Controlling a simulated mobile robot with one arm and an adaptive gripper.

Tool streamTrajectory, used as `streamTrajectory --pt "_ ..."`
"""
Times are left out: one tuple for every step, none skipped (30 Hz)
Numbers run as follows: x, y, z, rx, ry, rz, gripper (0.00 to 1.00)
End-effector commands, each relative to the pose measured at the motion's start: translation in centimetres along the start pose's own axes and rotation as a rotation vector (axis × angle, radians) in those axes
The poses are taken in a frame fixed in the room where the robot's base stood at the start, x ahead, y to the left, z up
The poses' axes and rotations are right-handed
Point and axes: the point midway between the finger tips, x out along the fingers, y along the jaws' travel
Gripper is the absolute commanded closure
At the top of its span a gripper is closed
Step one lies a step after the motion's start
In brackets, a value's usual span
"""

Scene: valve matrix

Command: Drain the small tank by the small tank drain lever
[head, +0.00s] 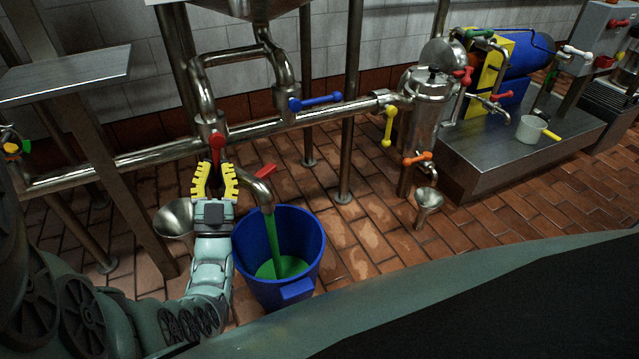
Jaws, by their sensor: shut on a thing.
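My gripper (216,170) has yellow fingers and is shut on a red lever (217,143) on the steel pipe at left centre. The fingers hide the lever's lower part. A curved steel spout (262,191) opens just right of the gripper. Green liquid (271,238) runs from it into a blue bucket (307,256), with a green pool on the bottom. A tank (250,6) shows only its underside at the top edge. Which lever is labelled the small tank drain cannot be read here.
Another red handle (262,170) is beside the spout. A blue lever (315,102), a yellow lever (388,126) and an orange lever (417,158) sit along the pipework. A steel funnel (174,219) is left of my gripper. A small steel vessel (430,96) stands right of centre. Tiled floor is open at centre right.

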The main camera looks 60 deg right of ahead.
Motion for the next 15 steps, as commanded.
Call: streamTrajectory --pt "0.1 -0.04 -0.05 -0.001 0.003 -0.003 1.0" --pt "0.11 -0.04 -0.06 -0.001 0.003 -0.003 1.0" --pt "0.12 -0.04 -0.08 -0.002 0.004 -0.003 1.0" --pt "0.13 -0.04 -0.08 -0.002 0.004 -0.003 1.0" --pt "0.13 -0.04 -0.09 -0.001 0.004 -0.003 1.0" --pt "0.13 -0.04 -0.09 -0.001 0.004 -0.003 1.0" --pt "0.13 -0.03 -0.09 -0.001 0.004 -0.003 1.0" --pt "0.13 -0.03 -0.09 -0.001 0.004 -0.003 1.0" --pt "0.14 -0.04 -0.1 -0.001 0.005 -0.003 1.0" --pt "0.14 -0.03 -0.1 -0.001 0.005 -0.003 1.0" --pt "0.14 -0.03 -0.11 -0.001 0.005 -0.002 0.87" --pt "0.14 -0.03 -0.1 -0.001 0.005 -0.002 0.83" --pt "0.14 -0.02 -0.1 -0.001 0.005 -0.002 0.8" --pt "0.13 -0.02 -0.09 -0.001 0.004 -0.002 0.77" --pt "0.11 -0.01 -0.09 -0.001 0.004 -0.002 0.72"
